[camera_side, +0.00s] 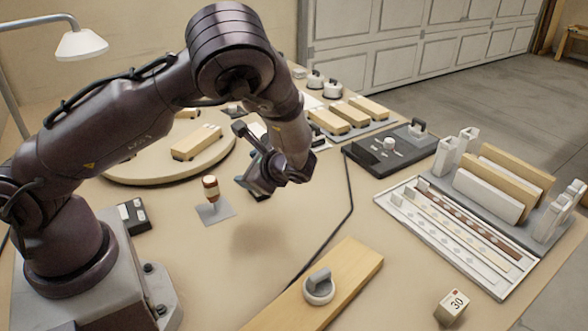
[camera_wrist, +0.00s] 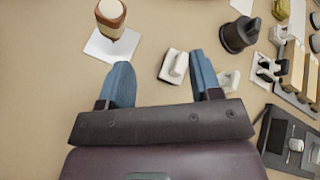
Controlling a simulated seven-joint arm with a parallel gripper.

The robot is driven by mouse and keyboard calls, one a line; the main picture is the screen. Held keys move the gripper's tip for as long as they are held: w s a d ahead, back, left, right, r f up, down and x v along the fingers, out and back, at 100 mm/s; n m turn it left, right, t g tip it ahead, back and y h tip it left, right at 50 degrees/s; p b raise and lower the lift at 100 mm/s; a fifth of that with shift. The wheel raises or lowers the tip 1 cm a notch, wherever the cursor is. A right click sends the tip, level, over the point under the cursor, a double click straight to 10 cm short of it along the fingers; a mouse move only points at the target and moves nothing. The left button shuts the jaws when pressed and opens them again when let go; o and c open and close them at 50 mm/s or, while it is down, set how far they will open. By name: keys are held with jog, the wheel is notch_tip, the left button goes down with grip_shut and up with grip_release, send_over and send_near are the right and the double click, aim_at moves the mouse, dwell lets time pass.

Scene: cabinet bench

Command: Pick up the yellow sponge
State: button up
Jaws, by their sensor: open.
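I cannot make out a yellow sponge in either view. The wooden van-shaped block (camera_side: 197,142) on the round board is pale tan, not clearly a sponge. My gripper (camera_side: 256,165) is in the air above the middle of the bench, pointing down. In the wrist view its two blue fingers (camera_wrist: 162,62) are spread apart with nothing held between them. A small white switch-like piece (camera_wrist: 174,66) shows below, between the fingers. My arm hides part of the bench behind the gripper.
A brown-and-white handled piece (camera_side: 211,189) stands on a grey square. A wooden board with a grey knob (camera_side: 319,287), a strip tray (camera_side: 440,240), a dark panel (camera_side: 392,150) and a block marked 30 (camera_side: 452,305) stand around. A dark cable crosses the bench.

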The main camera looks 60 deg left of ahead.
jog(key=w+a+m+t+y, duration=0.2)
jog(key=w+m+t+y, duration=0.3)
jog(key=w+m+t, duration=0.65)
jog(key=f, duration=0.2)
jog(key=w+f+m+g, duration=0.1)
jog(key=f, duration=0.2)
jog(key=w+f+g, duration=0.1)
jog(key=f, duration=0.2)
jog(key=shift+d+f, duration=0.2)
jog(key=x, duration=0.7)
jog(key=shift+a, duration=0.25)
grip_shut()
